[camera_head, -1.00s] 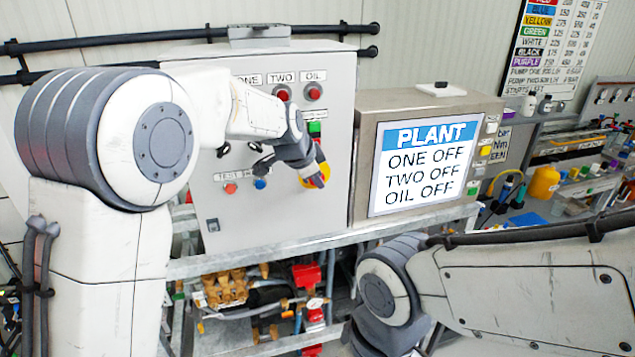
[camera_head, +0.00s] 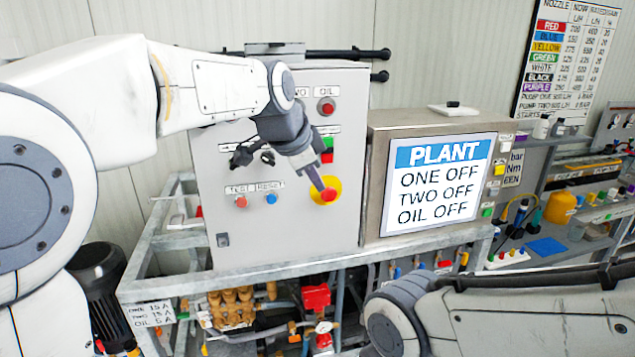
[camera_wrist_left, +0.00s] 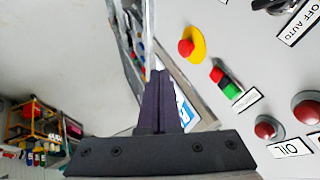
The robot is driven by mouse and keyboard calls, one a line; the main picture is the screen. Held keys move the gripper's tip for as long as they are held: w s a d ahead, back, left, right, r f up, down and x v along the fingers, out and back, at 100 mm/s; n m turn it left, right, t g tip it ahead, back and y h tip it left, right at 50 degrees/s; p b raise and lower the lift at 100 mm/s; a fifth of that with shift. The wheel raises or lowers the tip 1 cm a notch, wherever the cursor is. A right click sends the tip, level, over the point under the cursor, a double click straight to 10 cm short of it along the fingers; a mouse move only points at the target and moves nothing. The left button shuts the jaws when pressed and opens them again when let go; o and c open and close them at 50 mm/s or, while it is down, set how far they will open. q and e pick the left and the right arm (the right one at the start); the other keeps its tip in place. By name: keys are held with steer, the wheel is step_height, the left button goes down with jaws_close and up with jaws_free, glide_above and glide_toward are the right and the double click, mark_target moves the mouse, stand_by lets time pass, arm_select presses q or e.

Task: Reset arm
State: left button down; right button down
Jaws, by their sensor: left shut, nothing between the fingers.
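My left gripper (camera_head: 318,183) is in front of the grey control cabinet (camera_head: 285,240), its fingers pointing down and right toward the red emergency stop button on its yellow base (camera_head: 327,194). In the left wrist view the shut fingers (camera_wrist_left: 158,85) hold nothing and are apart from the red stop button (camera_wrist_left: 186,48), which lies to their right. The cabinet also carries a blue reset button (camera_head: 271,198), a red test button (camera_head: 241,201) and a red oil lamp (camera_head: 326,106). My right arm's links show at lower right, but its gripper is out of view.
A steel display box (camera_head: 376,150) stands right of the cabinet, its screen (camera_head: 438,183) reading PLANT, ONE OFF, TWO OFF, OIL OFF. A metal frame (camera_head: 160,287) with pump parts is below. A bench with a yellow bottle (camera_head: 560,207) is at far right.

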arm_select(q)
steer(key=s+f+n+g, duration=0.2)
steer(key=s+f, duration=0.5)
steer(key=s, duration=0.3)
steer(key=s+a+f+n+g+y, duration=0.1)
steer(key=s+f+n+g, duration=0.1)
steer(key=s+f, duration=0.4)
steer(key=s+f+n+g+y, duration=0.1)
steer(key=s+f, duration=0.6)
steer(key=s, duration=0.9)
steer(key=shift+s+a+f+n+g+b, duration=0.25)
steer(key=shift+a+f+n+g+b, duration=0.15)
steer(key=shift+n+g, duration=0.5)
